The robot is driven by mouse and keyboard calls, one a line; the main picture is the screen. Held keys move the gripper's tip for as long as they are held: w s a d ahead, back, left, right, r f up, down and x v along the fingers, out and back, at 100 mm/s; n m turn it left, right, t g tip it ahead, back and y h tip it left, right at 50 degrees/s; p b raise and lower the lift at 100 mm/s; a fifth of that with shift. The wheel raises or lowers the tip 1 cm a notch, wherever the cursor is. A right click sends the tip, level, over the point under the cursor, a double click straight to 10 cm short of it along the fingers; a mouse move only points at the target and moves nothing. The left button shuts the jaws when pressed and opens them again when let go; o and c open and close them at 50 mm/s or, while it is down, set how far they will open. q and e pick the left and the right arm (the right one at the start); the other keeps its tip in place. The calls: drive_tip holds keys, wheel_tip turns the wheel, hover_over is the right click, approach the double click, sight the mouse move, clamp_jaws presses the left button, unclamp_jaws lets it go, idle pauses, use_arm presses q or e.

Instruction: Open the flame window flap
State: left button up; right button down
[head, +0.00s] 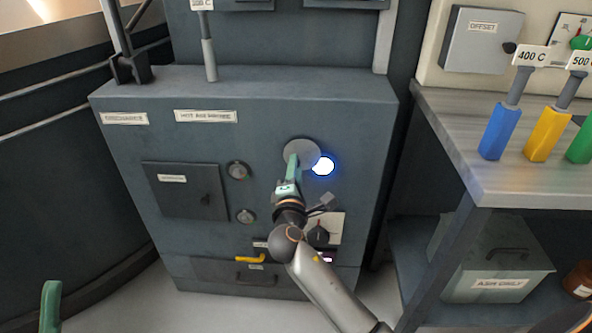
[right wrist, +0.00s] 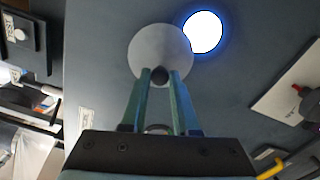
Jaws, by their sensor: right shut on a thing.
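The flame window flap (head: 301,151) is a round grey disc on the front of the dark cabinet. A bright white, blue-edged glowing window (head: 323,166) shows at its lower right, partly uncovered. In the right wrist view the flap (right wrist: 160,46) overlaps the edge of the glowing window (right wrist: 204,32). My right gripper (head: 291,160) is shut on the flap's small dark knob (right wrist: 159,76), with a green finger on each side. Of my left gripper (head: 50,305), only a green finger shows at the lower left, far from the flap; its opening is hidden.
The cabinet front (head: 130,140) also has a square hatch (head: 186,190), two round knobs and a yellow handle (head: 250,258). A workbench (head: 450,140) on the right holds blue (head: 498,132), yellow and green handled tools. A lidded bin (head: 495,270) stands below it.

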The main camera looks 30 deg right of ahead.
drive_tip(key=shift+r, duration=0.1)
drive_tip(key=c, duration=0.7)
unclamp_jaws()
